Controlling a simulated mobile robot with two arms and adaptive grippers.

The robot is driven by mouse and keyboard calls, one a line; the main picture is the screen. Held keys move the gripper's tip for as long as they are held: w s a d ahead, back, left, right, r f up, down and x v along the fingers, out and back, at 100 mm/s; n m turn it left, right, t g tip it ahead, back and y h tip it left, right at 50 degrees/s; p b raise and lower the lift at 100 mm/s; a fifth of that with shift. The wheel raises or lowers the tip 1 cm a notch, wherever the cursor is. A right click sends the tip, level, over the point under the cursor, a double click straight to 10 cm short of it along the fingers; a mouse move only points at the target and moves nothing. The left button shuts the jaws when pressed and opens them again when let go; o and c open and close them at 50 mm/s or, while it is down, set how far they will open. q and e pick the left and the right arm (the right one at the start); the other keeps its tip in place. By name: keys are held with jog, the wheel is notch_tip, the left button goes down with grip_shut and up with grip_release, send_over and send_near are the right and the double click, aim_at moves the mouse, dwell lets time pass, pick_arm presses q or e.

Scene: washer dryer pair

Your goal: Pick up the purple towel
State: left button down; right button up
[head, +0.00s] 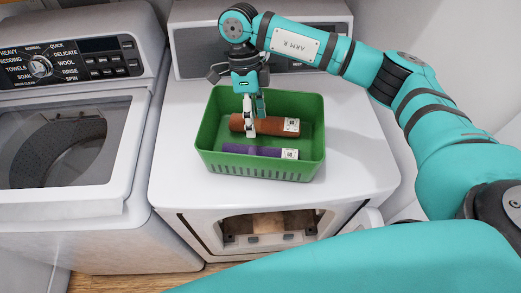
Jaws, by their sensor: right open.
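A rolled purple towel (250,150) with a white tag lies along the near side of a green basket (290,169). The basket's near wall hides its lower part. A rolled brown-orange towel (268,124) with a white tag lies behind it in the same basket. My right gripper (253,128) comes down over the basket, pointing downward with its fingers open. Its fingertips are over the brown-orange towel, a little behind the purple one, and partly cover the brown-orange towel. I cannot tell whether they touch it. My left gripper is not in view.
The basket stands on the white dryer top (350,150), with bare surface around it. The dryer's front opening (268,228) is below. A washer (65,130) with a see-through lid stands at the left, and a wall is at the right.

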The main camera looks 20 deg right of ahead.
aim_at(260, 146)
jog(key=p+x, duration=0.1)
jog(key=x, duration=0.3)
jog(key=shift+d+f, duration=0.15)
jog(key=shift+f, duration=0.1)
jog(key=shift+s+f+p, duration=0.1)
jog(key=shift+f+p, duration=0.05)
jog(key=shift+p, duration=0.25)
jog(key=p+x, duration=0.3)
jog(key=x, duration=0.1)
jog(key=shift+s+d+f, duration=0.1)
jog(key=shift+s+d, duration=0.05)
jog(key=shift+s, duration=0.05)
jog(key=shift+f, duration=0.3)
jog(key=c, duration=1)
